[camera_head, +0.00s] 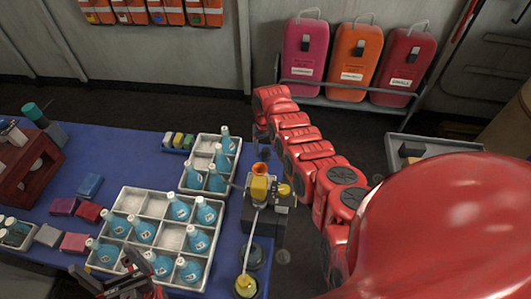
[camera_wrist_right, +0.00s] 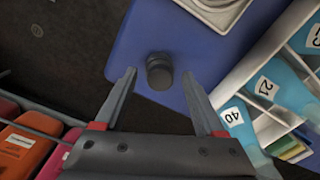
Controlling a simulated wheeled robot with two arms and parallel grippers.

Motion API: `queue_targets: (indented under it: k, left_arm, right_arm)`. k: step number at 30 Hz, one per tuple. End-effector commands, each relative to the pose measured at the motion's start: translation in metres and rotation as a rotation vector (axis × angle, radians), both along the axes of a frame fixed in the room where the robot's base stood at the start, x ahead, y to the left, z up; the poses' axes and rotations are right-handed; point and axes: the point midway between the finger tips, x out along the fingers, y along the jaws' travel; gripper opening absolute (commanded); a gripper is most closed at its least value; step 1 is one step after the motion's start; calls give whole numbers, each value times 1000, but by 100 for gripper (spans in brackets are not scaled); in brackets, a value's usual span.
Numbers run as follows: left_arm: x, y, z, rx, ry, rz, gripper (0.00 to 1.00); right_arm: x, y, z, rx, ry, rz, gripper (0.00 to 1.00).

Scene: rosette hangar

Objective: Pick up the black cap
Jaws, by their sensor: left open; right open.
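The black cap (camera_wrist_right: 159,68) is a short dark cylinder on the blue table, near its corner, in the right wrist view. My right gripper (camera_wrist_right: 158,76) is open, with one finger on each side of the cap in the picture. Nothing is held, and I cannot tell how far the fingers are above the table. In the head view, a small dark shape that looks like the cap (camera_head: 265,153) is near the table's far right corner, below the end of my red right arm. My left gripper (camera_head: 110,270) is open at the bottom left, over the table's front.
White crates (camera_head: 126,203) of numbered blue bottles stand on the blue table (camera_head: 100,165). A device with an orange funnel (camera_head: 260,169) stands right of them. Red and orange cases (camera_head: 352,62) sit in a rack at the wall. Dark floor lies beyond the table edge.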

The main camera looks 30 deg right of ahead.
Motion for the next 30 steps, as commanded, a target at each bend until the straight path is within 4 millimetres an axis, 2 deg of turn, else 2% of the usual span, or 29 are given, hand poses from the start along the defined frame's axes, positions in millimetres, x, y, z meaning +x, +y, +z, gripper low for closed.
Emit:
queue_targets:
  k: [4, 15, 16, 30]
  left_arm:
    - [0, 0, 0, 0, 0, 0, 100]
    - [0, 0, 0, 0, 0, 0, 100]
    - [0, 0, 0, 0, 0, 0, 100]
    - [0, 0, 0, 0, 0, 0, 100]
  right_arm:
    - [0, 0, 0, 0, 0, 0, 70]
    - [0, 0, 0, 0, 0, 1, 3]
    - [0, 0, 0, 0, -1, 1, 0]
    - [1, 0, 4, -1, -3, 1, 0]
